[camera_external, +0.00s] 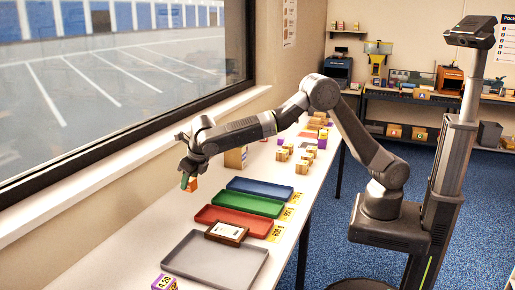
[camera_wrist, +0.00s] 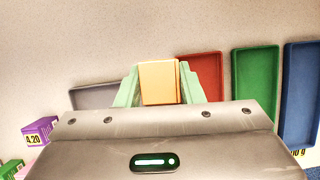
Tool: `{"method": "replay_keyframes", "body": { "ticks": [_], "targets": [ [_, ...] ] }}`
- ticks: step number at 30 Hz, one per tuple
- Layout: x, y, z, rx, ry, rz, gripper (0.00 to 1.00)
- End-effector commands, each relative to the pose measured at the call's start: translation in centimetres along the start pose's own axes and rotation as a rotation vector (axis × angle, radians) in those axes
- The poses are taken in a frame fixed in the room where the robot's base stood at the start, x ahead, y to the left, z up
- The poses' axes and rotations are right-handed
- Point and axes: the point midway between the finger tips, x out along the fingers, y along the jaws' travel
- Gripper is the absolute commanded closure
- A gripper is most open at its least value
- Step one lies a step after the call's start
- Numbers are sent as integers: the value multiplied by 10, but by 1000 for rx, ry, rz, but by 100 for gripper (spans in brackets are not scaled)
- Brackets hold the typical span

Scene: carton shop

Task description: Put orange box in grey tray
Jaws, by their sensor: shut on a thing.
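The orange box (camera_external: 193,184) is held between the green fingers of my gripper (camera_external: 187,181). My gripper is shut on it, up in the air near the window side of the table. In the wrist view the box (camera_wrist: 159,82) sits between the two green fingertips (camera_wrist: 159,85), its face pale orange. The grey tray (camera_external: 215,262) lies at the near end of the table, to the right of and below the gripper in the external view. In the wrist view part of the grey tray (camera_wrist: 95,96) shows left of the fingers, the rest hidden behind the gripper.
Red (camera_external: 234,221), green (camera_external: 247,204) and blue (camera_external: 260,189) trays lie in a row beyond the grey one. A brown framed item (camera_external: 226,232) lies by the red and grey trays. A purple box (camera_external: 164,282) stands at the near edge. Several small boxes stand farther back.

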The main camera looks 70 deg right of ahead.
Motion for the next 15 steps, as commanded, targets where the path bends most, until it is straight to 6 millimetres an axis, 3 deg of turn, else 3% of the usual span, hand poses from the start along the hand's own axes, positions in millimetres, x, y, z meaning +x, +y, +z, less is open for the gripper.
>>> {"method": "replay_keyframes", "body": {
  "ticks": [1, 6, 9, 15],
  "targets": [
    [-10, 24, -18, -49, 1, 19, 92],
    [-35, 88, -78, -198, 0, 84, 92],
    [-49, 116, -111, -272, -1, 117, 92],
    [-66, 148, -156, -367, -1, 158, 92]
  ]
}}
